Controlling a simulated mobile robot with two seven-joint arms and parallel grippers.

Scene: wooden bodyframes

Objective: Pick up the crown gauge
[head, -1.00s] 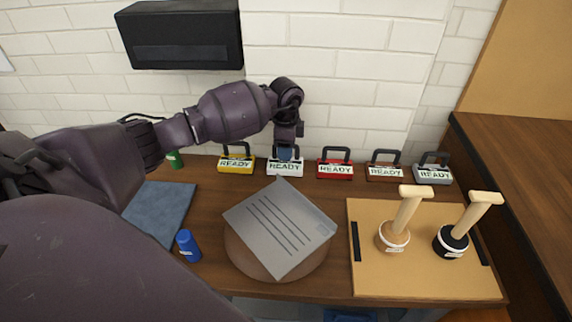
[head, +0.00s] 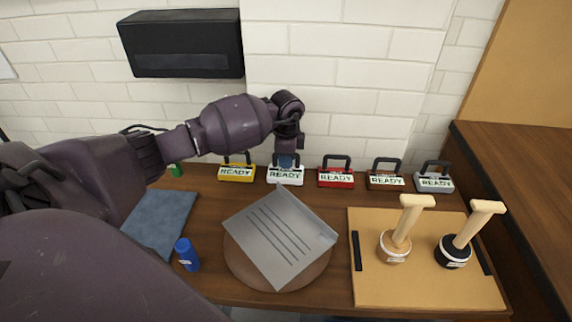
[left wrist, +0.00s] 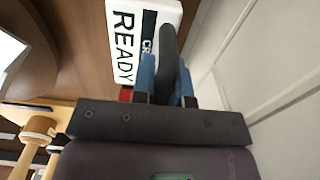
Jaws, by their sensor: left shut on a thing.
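The crown gauge is the white block (head: 285,176) with a black handle and a READY label, second from the left in the row at the back of the bench. In the left wrist view its white label face (left wrist: 140,38) shows READY and the start of "CR". My left gripper (head: 286,160) is over it, pointing down. In the left wrist view the blue fingers of my left gripper (left wrist: 167,75) are shut on its black handle (left wrist: 168,48), one on each side. The gauge appears still in line with the others. My right gripper is not in view.
Yellow (head: 237,173), red (head: 335,178), brown (head: 386,180) and grey (head: 434,183) READY gauges stand beside it. A grey plate (head: 280,235) lies on a round brown disc (head: 240,268). A board (head: 420,285) carries two wooden-handled tools. The white wall (head: 345,110) is close behind.

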